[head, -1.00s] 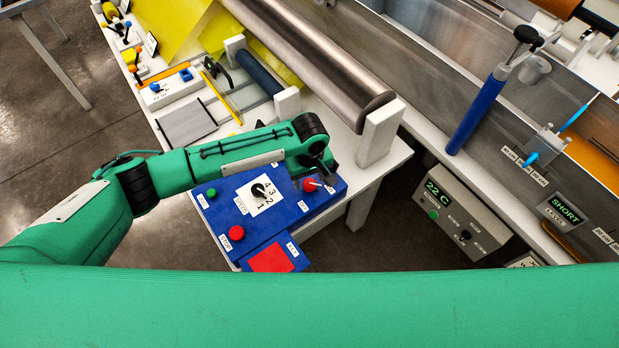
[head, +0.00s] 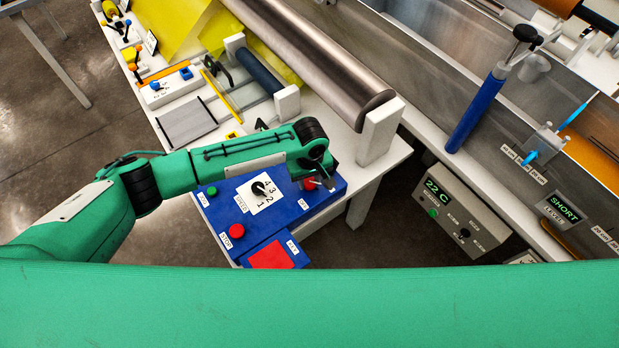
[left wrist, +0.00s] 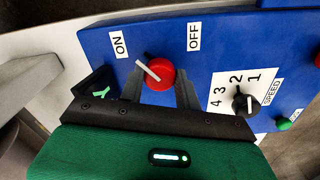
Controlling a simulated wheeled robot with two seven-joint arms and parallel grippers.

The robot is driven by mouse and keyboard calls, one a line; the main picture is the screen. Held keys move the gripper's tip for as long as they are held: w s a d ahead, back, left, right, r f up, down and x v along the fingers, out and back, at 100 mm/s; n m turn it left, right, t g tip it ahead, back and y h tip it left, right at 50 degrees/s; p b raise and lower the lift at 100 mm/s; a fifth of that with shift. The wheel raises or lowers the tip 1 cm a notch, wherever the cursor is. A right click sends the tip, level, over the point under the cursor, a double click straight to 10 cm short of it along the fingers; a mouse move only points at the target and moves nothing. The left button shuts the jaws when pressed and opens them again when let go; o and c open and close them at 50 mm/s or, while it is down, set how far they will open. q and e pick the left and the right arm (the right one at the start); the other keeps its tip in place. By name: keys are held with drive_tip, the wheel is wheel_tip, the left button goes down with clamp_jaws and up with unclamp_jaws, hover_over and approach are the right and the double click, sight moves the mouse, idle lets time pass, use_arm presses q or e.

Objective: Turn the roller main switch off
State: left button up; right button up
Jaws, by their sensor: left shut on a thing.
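The roller main switch (head: 308,184) is a red round knob with a white pointer bar on the blue control box (head: 213,215). In the left wrist view the knob (left wrist: 157,72) sits between the ON label (left wrist: 119,45) and the OFF label (left wrist: 194,37). Its white bar slants toward the ON label. My left gripper (left wrist: 158,90) has its fingers on both sides of the knob and is shut on it. In the head view the left gripper (head: 322,183) partly covers the switch. My right gripper is not in view.
Beside the switch are a black speed dial (head: 259,188), a green button (head: 212,191) and a red stop button (head: 236,230). A red pad (head: 270,257) lies in front. A white roller support (head: 379,133) stands close behind the gripper.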

use_arm(q)
drive_tip(key=shift+r+m+p, duration=0.15)
drive_tip(key=shift+m+p, duration=0.7)
drive_tip(key=shift+m, duration=0.25)
drive_tip(key=shift+m+p, duration=0.5)
drive_tip(key=shift+m, duration=0.4)
drive_tip(key=m+p, duration=0.1)
drive_tip(key=m, duration=0.1)
drive_tip(key=shift+m, duration=0.4)
drive_tip(key=m+p, duration=0.1)
drive_tip(key=m, duration=0.2)
drive_tip(key=shift+m, duration=0.3)
drive_tip(key=m+p, duration=0.1)
drive_tip(key=m, duration=0.2)
drive_tip(key=shift+m, duration=0.3)
drive_tip(key=shift+w+m, duration=0.1)
drive_tip(key=shift+m, duration=1.7)
drive_tip(key=o, duration=1)
drive_tip(key=shift+c, duration=0.2)
